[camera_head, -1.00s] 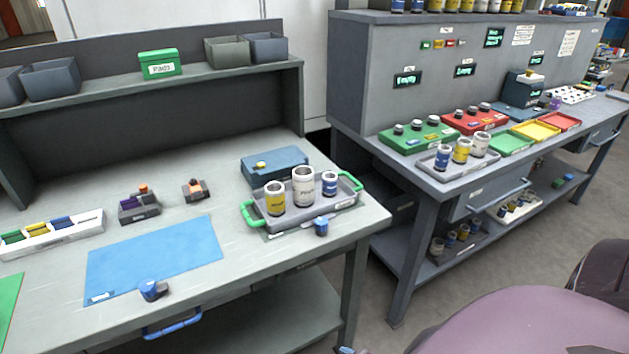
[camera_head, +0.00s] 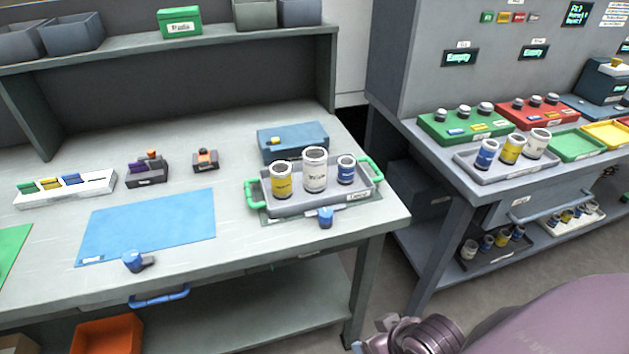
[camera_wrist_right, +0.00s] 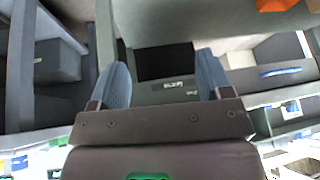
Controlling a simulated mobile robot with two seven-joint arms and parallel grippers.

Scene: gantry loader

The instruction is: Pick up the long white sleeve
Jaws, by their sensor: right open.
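A tall white sleeve (camera_head: 315,171) stands upright in the grey tray with green handles (camera_head: 292,207) on the near table, between a shorter yellow-and-white sleeve (camera_head: 281,181) and a small blue-and-white one (camera_head: 346,170). Another white sleeve (camera_head: 537,144) stands in a grey tray on the right-hand bench and looks shorter. My right gripper (camera_wrist_right: 161,72) is open and empty in the wrist view, its two blue-grey fingers apart. In the head view my right arm is at the bottom, below and right of the near table; its fingertips are not clear there. My left gripper is not in view.
A blue knobbed clamp (camera_head: 326,216) sits at the tray's front edge. A blue box (camera_head: 293,143) stands behind the tray. A blue mat (camera_head: 148,226) lies left of it. The right-hand bench (camera_head: 453,192) stands beyond a floor gap.

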